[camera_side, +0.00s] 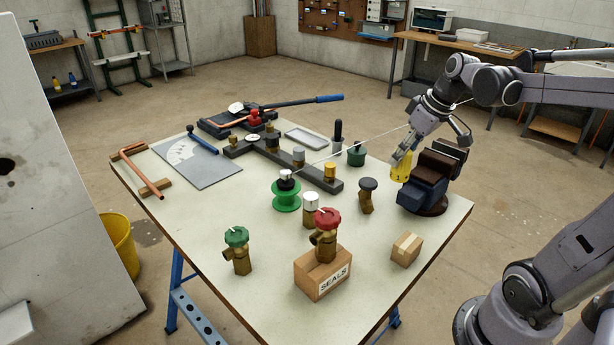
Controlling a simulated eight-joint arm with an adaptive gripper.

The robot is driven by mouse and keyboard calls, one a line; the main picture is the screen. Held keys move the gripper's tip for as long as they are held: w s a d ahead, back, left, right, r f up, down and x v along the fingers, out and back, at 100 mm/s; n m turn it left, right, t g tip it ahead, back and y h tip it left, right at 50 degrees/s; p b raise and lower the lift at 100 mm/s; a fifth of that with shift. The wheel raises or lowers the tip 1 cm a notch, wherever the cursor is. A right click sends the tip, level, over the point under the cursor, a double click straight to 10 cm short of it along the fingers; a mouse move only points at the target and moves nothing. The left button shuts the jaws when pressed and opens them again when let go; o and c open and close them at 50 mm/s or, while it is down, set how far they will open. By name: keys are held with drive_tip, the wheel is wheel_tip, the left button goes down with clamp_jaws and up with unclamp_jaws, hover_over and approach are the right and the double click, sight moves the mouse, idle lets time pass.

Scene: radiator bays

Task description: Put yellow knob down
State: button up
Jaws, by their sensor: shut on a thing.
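The yellow knob (401,171) is in my gripper (404,155), which comes down from the upper right and is shut on it. The knob has a dark mark on its face. In the picture it is just left of the dark blue and brown vise (425,192), near the right side of the workbench (260,262). I cannot tell whether the knob touches the vise or the bench top.
A dark-topped brass valve (367,194) and a green knob (356,154) stand left of my gripper. A dark rail (318,178) carries several fittings. A red-knobbed valve (326,238) stands on the SEALS box (318,279). A small carton (406,249) is at front right. Front bench areas are clear.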

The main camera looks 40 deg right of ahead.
drive_tip(key=w+d+f+m+h, duration=0.2)
drive_tip(key=w+d+m, duration=0.3)
drive_tip(key=w+d, duration=0.75)
drive_tip(key=shift+s+d+f, duration=0.2)
drive_tip(key=shift+d+f, duration=0.15)
drive_tip(key=shift+f, duration=1.3)
drive_tip(key=shift+s+d+f, duration=0.15)
drive_tip(key=shift+d+f, duration=0.15)
drive_tip(key=shift+f, duration=1.3)
drive_tip(key=shift+s+d+f, duration=0.2)
drive_tip(key=shift+d+f, duration=0.15)
drive_tip(key=shift+f, duration=1.3)
drive_tip(key=shift+f, duration=0.1)
drive_tip(key=o, duration=1.2)
